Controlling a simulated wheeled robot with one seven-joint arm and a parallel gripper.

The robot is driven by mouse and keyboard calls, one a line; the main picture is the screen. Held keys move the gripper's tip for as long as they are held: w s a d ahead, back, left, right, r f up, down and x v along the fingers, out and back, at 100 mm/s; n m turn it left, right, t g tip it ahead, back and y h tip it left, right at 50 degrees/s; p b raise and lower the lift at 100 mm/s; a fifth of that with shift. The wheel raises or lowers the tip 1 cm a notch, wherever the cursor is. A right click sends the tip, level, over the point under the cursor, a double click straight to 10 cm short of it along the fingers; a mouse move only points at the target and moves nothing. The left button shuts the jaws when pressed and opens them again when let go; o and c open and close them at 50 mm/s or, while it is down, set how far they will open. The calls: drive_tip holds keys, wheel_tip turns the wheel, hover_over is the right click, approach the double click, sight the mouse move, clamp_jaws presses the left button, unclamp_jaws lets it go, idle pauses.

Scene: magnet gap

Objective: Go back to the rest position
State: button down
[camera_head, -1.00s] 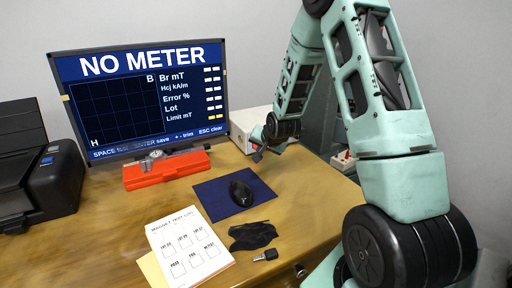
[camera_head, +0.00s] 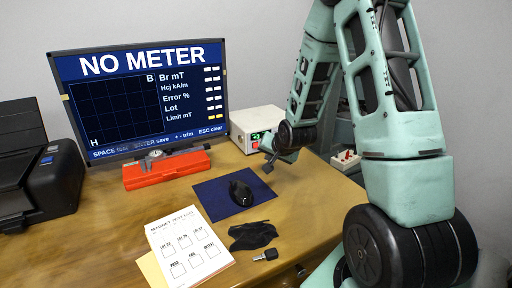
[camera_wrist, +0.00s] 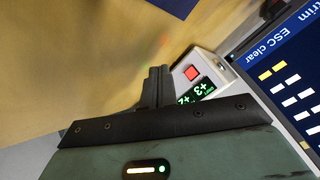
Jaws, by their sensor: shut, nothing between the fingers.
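My gripper (camera_head: 267,163) hangs above the right part of the desk, in front of the white box with a green display, and is apart from the desk top. In the wrist view its two fingers (camera_wrist: 155,85) are together with nothing between them. My arm reaches in from the right side of the head view.
A printer (camera_head: 38,180) stands left.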

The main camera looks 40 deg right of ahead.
drive_tip(key=shift+a, duration=0.1)
idle(0.3)
